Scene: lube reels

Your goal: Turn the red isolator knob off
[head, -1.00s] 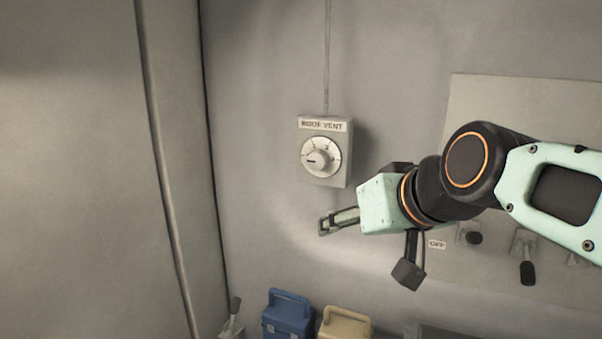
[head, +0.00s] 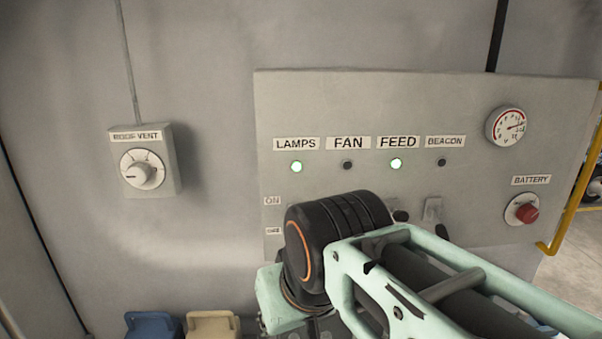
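The red isolator knob (head: 527,213) sits on a pale round base at the right end of the grey panel (head: 330,100), under a label reading BATTERY (head: 531,180). My arm crosses the lower middle of the head view, in front of the panel, left of and below the red knob. My arm's far end is at the lower left of the panel, apart from the knob. My gripper's fingers are out of view or hidden behind the arm.
A round gauge (head: 506,126) is above the knob. Labels LAMPS, FAN, FEED and BEACON run along the panel; LAMPS and FEED lights are green. A ROOF VENT dial (head: 143,169) is at left. A yellow rail (head: 571,200) stands right of the panel.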

